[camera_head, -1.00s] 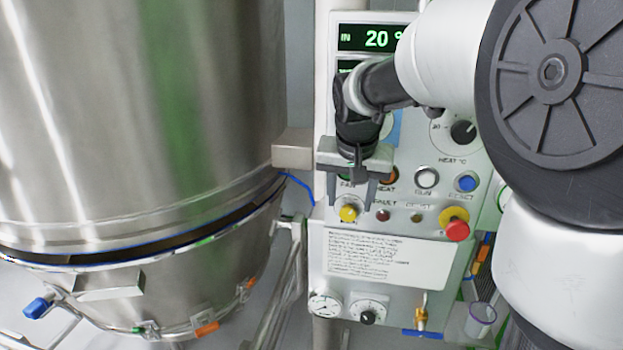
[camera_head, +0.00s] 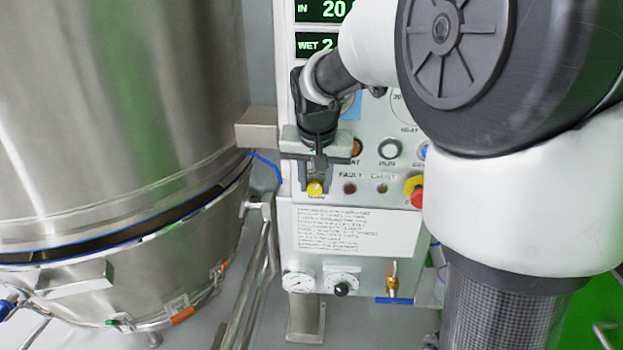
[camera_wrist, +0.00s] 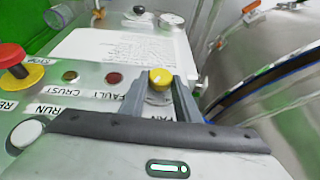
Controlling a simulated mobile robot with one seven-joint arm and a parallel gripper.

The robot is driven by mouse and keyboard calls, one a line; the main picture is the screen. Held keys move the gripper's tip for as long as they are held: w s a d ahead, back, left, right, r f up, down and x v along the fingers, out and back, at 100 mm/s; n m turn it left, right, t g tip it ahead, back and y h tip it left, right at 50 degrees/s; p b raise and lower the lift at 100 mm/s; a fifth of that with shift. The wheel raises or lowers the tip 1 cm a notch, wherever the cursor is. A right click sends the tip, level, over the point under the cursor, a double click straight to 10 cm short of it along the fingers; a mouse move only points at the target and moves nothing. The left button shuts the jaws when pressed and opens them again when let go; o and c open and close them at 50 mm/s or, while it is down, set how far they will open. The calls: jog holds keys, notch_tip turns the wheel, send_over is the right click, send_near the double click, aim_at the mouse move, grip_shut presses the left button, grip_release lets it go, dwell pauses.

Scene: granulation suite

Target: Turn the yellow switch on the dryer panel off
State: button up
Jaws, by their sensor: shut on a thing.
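The yellow switch (camera_head: 315,189) is a small round knob at the lower left of the dryer panel (camera_head: 375,170), just above the white text label. In the wrist view the yellow switch (camera_wrist: 160,78) shows between the two grey fingers. My gripper (camera_head: 315,184) is shut on the yellow switch, with a fingertip on either side of it. In the wrist view my gripper (camera_wrist: 160,85) reaches in from below and hides part of the switch's base and its lettering.
A red stop button with yellow collar (camera_head: 415,190) sits right of the switch, beyond the fault and crust lamps. A steel vessel (camera_head: 110,110) stands close on the left. Gauges (camera_head: 299,282) and a brass valve (camera_head: 392,283) are below the label (camera_head: 355,232).

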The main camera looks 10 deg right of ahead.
jog(key=shift+a, duration=0.1)
jog(key=shift+w+a+n+g+h, duration=0.1)
jog(key=shift+a+n+g+h, duration=0.1)
jog(key=shift+h, duration=0.3)
jog(key=shift+a+n+g+h, duration=0.1)
jog(key=shift+g+h, duration=0.1)
jog(key=shift+h, duration=0.3)
jog(key=h, duration=0.3)
jog(key=shift+w+a+f+n+g, duration=0.1)
jog(key=shift+a+f+n+g, duration=0.05)
jog(key=shift+a+n+g, duration=0.2)
jog(key=g+h, duration=0.1)
jog(key=h, duration=0.2)
jog(key=shift+w+f+n, duration=0.1)
jog(key=shift+n, duration=0.25)
jog(key=shift+a+f+n+g+h, duration=0.15)
jog(key=shift+n+g+h, duration=0.15)
jog(key=shift+h, duration=1.1)
jog(key=o, duration=1)
jog(key=shift+o, duration=0.2)
